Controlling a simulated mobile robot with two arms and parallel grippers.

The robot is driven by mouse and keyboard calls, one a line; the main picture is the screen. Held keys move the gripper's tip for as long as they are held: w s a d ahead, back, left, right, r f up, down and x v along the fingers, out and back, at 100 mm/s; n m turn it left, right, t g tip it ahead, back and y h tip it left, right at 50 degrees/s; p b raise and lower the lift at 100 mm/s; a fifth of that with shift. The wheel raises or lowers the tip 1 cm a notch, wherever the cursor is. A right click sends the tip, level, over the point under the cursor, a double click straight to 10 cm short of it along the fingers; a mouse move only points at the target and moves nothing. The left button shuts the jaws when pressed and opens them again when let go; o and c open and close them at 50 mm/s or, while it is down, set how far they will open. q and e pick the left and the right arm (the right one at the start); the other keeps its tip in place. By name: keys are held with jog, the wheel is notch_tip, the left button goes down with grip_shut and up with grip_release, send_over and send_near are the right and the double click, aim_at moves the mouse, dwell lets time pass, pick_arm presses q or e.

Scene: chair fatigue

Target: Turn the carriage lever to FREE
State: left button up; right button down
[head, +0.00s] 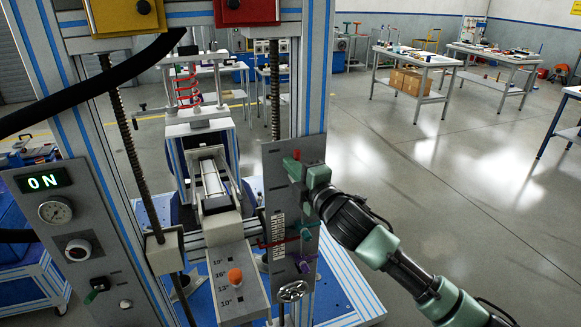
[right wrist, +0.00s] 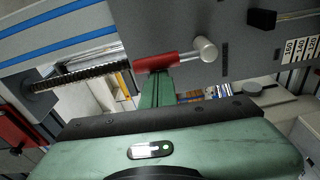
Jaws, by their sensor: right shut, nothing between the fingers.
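My right gripper (head: 295,168) is at the upper part of the grey right-hand panel (head: 284,210) of the test machine. In the right wrist view its green fingers (right wrist: 157,85) are shut with nothing between them. Their tips are at a red lever (right wrist: 156,63) with a pale round knob (right wrist: 206,50), close to or touching it; I cannot tell which. The lever lies roughly across the wrist picture. In the head view a small red part (head: 297,154) shows just above the fingers. No FREE label is readable. My left gripper is not in view.
An orange knob (head: 235,275) sits on the angle-marked box. Open floor (head: 460,200) lies to the right, with worktables behind.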

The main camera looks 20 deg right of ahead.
jog(key=shift+d+m, duration=0.25)
jog(key=shift+m, duration=0.05)
jog(key=d+m, duration=0.1)
jog(key=m, duration=0.2)
jog(key=d+m+b, duration=0.1)
jog(key=d+m, duration=0.1)
jog(key=m, duration=0.1)
jog(key=d+f+m+t, duration=0.1)
jog(key=d+m, duration=0.1)
jog(key=m, duration=0.2)
jog(key=shift+w+d+h, duration=0.1)
jog(key=shift+w+h, duration=0.05)
jog(key=shift+h, duration=0.25)
jog(key=m, duration=0.1)
jog(key=d+f+m, duration=0.1)
jog(key=m, duration=0.2)
jog(key=shift+d+f+t+h, duration=0.15)
jog(key=shift+d+t+h, duration=0.15)
jog(key=shift+t, duration=0.1)
jog(key=m, duration=0.1)
jog(key=f+m, duration=0.1)
jog(key=m, duration=0.1)
jog(key=shift+d+f+h, duration=0.15)
jog(key=shift+d+h, duration=0.2)
jog(key=shift+h, duration=0.05)
jog(key=shift+d+f+m, duration=0.15)
jog(key=shift+f+m, duration=0.2)
jog(key=shift+m, duration=0.55)
jog(key=shift+f, duration=0.15)
